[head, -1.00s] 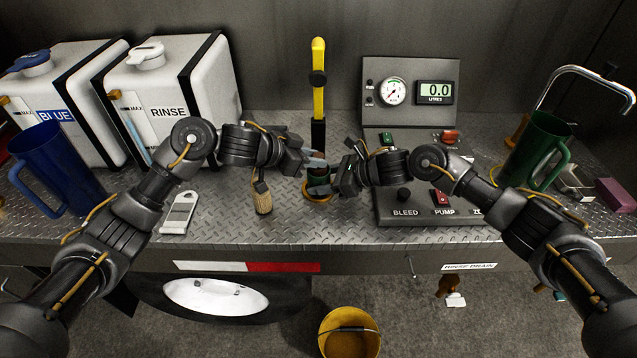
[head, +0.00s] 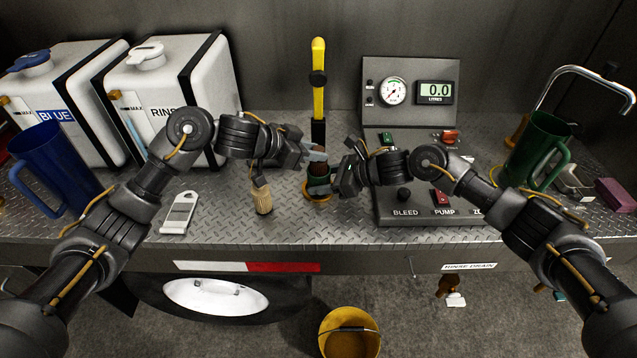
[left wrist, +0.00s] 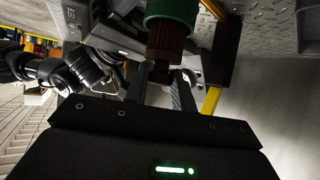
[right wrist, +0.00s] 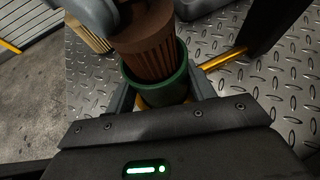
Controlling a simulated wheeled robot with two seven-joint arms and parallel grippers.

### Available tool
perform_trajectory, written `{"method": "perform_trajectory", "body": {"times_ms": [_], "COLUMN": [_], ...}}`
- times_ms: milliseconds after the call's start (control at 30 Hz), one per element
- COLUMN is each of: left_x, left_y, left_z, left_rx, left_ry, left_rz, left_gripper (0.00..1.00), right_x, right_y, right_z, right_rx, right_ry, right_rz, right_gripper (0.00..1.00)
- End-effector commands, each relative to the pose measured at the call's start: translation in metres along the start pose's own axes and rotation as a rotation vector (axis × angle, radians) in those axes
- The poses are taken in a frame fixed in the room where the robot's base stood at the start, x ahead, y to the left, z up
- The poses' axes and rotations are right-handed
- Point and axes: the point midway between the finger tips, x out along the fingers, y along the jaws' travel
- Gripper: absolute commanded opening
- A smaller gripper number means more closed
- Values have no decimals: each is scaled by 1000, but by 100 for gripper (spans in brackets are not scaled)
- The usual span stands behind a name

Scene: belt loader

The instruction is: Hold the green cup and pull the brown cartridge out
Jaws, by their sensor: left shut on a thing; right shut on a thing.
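The green cup (head: 318,186) stands on the steel deck near the middle, in a yellow-orange ring. My right gripper (head: 328,187) is shut around it from the right; the cup (right wrist: 170,92) shows between its fingers in the right wrist view. The brown ribbed cartridge (head: 317,169) stands partly out of the cup's mouth. Its lower part is hidden inside the cup. My left gripper (head: 317,154) is shut on the cartridge's top, above the cup. The cartridge (right wrist: 150,55) looks slightly tilted in the right wrist view, and it also shows in the left wrist view (left wrist: 165,42).
A brush (head: 262,198) hangs or stands left of the cup. A yellow-handled lever (head: 318,80) rises behind it. The pump panel (head: 420,212) is close on the right. A blue jug (head: 55,165) and a green jug (head: 535,150) stand at the sides.

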Motion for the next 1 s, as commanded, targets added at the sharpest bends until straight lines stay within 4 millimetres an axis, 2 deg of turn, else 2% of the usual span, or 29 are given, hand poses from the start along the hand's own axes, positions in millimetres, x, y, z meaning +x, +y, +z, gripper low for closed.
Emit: {"method": "perform_trajectory", "body": {"times_ms": [1000], "left_x": [-30], "left_y": [-1], "left_z": [-47], "left_rx": [0], "left_ry": [3], "left_rz": [-1], "left_gripper": [0], "right_x": [0], "right_y": [0], "right_z": [-2], "right_rx": [1], "right_ry": [3], "right_rz": [-1], "right_gripper": [41]}}
